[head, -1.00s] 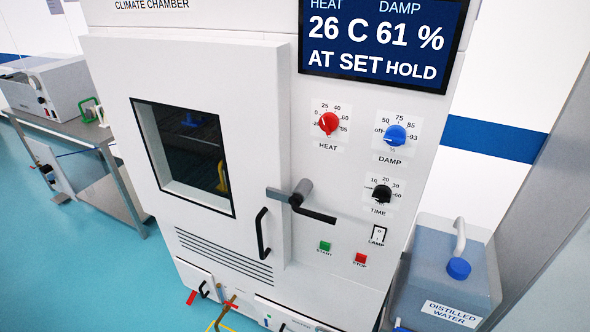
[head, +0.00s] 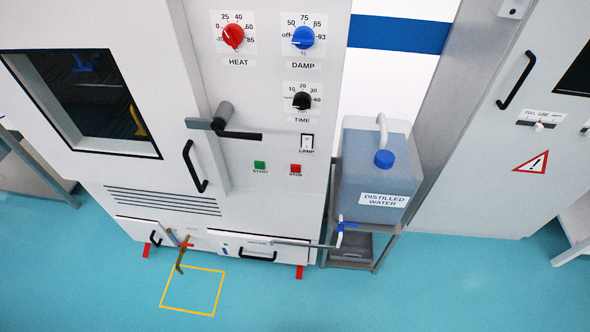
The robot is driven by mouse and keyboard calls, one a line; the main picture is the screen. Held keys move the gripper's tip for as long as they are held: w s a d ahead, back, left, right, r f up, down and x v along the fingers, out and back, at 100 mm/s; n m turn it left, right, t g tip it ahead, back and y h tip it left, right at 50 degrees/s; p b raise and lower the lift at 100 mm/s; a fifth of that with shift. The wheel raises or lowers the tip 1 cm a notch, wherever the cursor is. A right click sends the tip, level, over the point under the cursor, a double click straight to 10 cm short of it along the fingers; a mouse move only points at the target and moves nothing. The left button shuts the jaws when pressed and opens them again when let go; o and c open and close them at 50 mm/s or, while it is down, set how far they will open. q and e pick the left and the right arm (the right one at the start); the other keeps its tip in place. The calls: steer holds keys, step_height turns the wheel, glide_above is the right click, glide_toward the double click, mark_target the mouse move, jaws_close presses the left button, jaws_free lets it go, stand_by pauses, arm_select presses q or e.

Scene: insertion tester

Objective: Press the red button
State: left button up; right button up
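The red button (head: 295,168), labelled STOP, is a small red square on the lower right of the white climate chamber's front panel. A green START button (head: 259,165) sits to its left at about the same height. The lamp switch (head: 307,142) is just above and to the right of the red button. Nothing covers the red button. Neither of my grippers shows in the head view.
A black door handle (head: 194,167) and a latch lever (head: 236,134) stick out left of the buttons. A distilled water tank (head: 365,185) stands on a small stand to the right. Open turquoise floor (head: 290,305) lies in front, with a yellow marked square (head: 191,313).

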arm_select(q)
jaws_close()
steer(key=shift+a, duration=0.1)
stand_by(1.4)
